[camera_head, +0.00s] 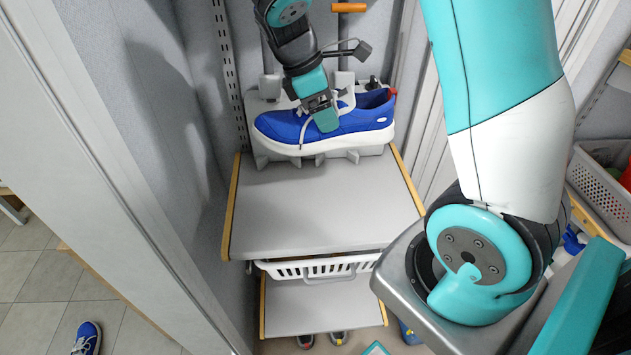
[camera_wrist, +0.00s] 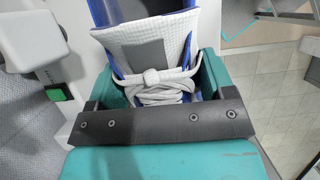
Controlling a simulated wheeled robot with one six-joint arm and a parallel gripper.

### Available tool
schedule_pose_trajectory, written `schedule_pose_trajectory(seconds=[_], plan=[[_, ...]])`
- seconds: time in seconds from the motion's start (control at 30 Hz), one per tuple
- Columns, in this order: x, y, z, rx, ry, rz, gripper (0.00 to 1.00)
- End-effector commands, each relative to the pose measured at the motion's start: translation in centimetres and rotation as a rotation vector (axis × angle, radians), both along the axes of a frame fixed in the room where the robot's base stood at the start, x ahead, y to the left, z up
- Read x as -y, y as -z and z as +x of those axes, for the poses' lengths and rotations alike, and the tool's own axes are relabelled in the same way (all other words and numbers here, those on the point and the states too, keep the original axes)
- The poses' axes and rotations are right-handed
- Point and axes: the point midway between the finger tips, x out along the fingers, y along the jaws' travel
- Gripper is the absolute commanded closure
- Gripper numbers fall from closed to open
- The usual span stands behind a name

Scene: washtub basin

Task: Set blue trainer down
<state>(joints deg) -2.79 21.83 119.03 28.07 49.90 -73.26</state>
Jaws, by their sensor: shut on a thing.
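The blue trainer (camera_head: 350,122) has a white sole and white laces. In the head view it is at the back of the grey upper shelf, toe to the left, in front of a grey fixture. My gripper (camera_head: 322,112) reaches down from above and is shut on the middle of the trainer. In the wrist view the trainer's white tongue and laces (camera_wrist: 160,88) show between the teal fingers of my gripper (camera_wrist: 158,85). I cannot tell whether the sole touches anything below it.
The front of the upper shelf (camera_head: 320,205) is bare. A white basket (camera_head: 318,268) hangs under it, above a lower shelf (camera_head: 322,305). Another blue shoe (camera_head: 87,338) lies on the tiled floor at left. A grey basket (camera_head: 600,180) stands at right. Walls close in on the left.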

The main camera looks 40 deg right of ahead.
Motion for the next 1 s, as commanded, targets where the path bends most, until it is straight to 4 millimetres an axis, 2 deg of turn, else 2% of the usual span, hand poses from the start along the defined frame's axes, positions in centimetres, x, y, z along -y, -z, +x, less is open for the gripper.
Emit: schedule_pose_trajectory(seconds=[0.3,0.5,0.67,0.9,1.0], plan=[[-0.1,8.8,-0.2,-0.011,-0.001,0.0,0.57],[0.0,13.2,-0.2,-0.006,0.002,0.001,0.57],[0.0,14.7,-0.1,-0.001,0.002,0.001,0.57],[0.1,17.9,-0.1,-0.003,0.002,0.001,0.57],[0.1,18.5,-0.1,-0.001,0.003,0.001,0.57]])
